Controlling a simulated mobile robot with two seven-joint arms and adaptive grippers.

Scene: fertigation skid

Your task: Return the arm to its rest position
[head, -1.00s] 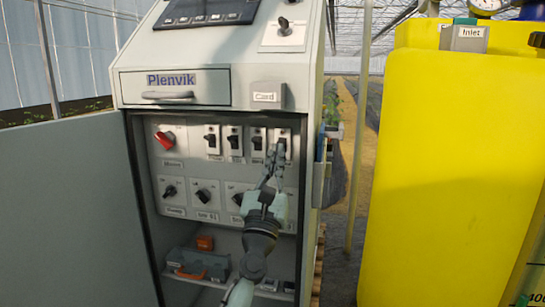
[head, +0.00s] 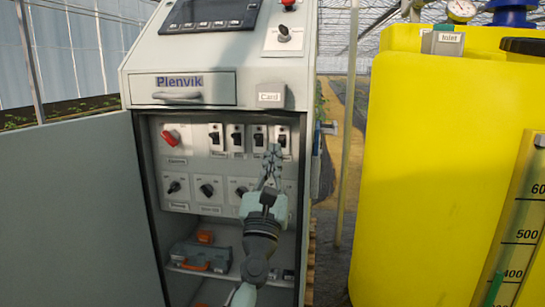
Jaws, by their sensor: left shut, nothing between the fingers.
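My left gripper (head: 272,158) is in front of the open cabinet's switch panel (head: 200,145). Its fingers are shut with nothing between them, and they point up just below the rightmost breaker switch (head: 282,140). I cannot tell whether the fingertips touch the panel. My left arm comes up from the bottom of the view and hides part of the lower knob row and the shelf. My right gripper is not in view.
The cabinet door (head: 75,215) stands open at the left. A grey case with orange parts (head: 200,257) lies on the shelf inside. A yellow tank (head: 430,190) fills the right side. A narrow gap with a pale post (head: 347,140) separates cabinet and tank.

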